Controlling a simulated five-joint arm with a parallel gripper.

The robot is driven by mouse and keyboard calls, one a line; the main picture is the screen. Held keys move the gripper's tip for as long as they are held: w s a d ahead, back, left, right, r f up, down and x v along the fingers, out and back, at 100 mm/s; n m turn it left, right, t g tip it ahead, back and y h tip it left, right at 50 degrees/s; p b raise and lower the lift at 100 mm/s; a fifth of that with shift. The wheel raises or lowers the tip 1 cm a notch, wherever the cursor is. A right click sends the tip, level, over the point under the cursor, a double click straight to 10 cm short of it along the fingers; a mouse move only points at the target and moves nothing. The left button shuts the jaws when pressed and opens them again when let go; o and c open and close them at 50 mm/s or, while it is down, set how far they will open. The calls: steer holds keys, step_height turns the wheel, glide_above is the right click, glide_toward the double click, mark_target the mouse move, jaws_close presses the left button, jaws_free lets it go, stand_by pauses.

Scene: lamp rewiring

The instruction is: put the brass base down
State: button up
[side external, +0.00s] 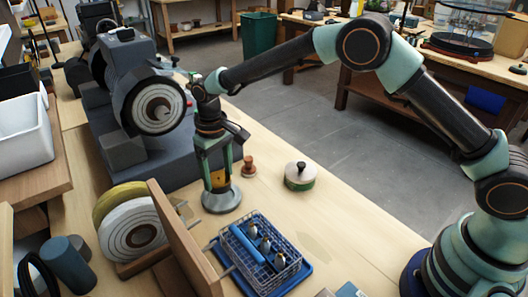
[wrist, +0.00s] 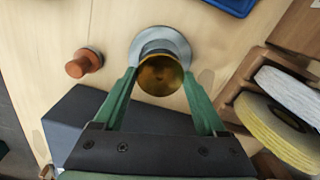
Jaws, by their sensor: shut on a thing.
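The brass base (wrist: 160,76) is a round, gold-coloured piece between the two green fingers of my gripper (wrist: 159,72) in the wrist view. In the side view my gripper (side external: 216,176) points straight down at the bench, and a bit of the brass base (side external: 218,179) shows between its fingers. My gripper is shut on it. A round grey disc (side external: 222,201) lies directly below, at bench level; it also shows beyond the brass in the wrist view (wrist: 177,41). I cannot tell whether the brass touches or is joined to the disc.
A wire basket on a blue tray (side external: 290,283) is in front. A wooden rack with discs (side external: 183,238) stands at left, a dark machine (side external: 120,152) behind.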

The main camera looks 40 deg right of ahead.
mark_target(219, 178)
steer(key=shift+f, duration=1.9)
steer(key=shift+f, duration=0.15)
steer(key=o, duration=1.3)
